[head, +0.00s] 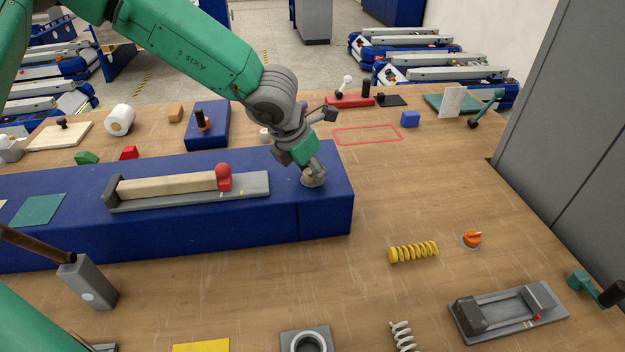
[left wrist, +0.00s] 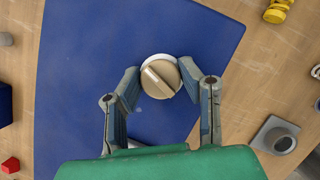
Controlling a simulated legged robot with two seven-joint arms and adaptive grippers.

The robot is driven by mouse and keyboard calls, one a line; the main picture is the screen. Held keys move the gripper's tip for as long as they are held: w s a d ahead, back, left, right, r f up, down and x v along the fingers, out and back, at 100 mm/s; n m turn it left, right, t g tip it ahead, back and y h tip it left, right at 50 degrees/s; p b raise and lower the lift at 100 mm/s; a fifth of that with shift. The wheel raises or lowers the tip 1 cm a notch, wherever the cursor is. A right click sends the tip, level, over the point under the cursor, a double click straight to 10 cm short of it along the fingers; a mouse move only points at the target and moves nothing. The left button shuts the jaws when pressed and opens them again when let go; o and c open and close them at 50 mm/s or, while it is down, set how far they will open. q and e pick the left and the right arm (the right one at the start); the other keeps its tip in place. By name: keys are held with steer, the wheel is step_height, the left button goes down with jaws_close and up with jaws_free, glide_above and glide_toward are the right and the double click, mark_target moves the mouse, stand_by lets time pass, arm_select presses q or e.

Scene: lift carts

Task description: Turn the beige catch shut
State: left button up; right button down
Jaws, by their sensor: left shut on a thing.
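The beige catch (head: 314,181) sits on top of the blue block (head: 325,215) near its right end. In the left wrist view the catch (left wrist: 160,77) is a round beige knob with a raised grip bar that lies slanted, on a pale round base. My left gripper (head: 309,176) is over the catch in the head view, and its fingers partly hide it. In the left wrist view its two fingertips (left wrist: 160,78) stand on either side of the knob, shut on it. My right gripper is not clearly in view.
A grey rail with a wooden bar and red knob (head: 223,178) lies left of the catch on the blue block. A yellow spring (head: 412,251) and an orange knob (head: 471,239) lie to the right on the table. A red outlined area (head: 367,135) behind is empty.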

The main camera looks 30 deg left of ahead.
arm_select(q)
steer(key=n+y+b, duration=0.1)
steer(key=n, duration=0.1)
steer(key=shift+w+r+n+b, duration=0.1)
steer(key=shift+w+n+b, duration=0.05)
steer(key=shift+n+b, duration=0.2)
steer(key=shift+n+y+b, duration=0.4)
steer(key=shift+n+b, duration=0.15)
steer(key=shift+n, duration=0.4)
steer(key=o, duration=1)
steer(key=shift+o, duration=0.6)
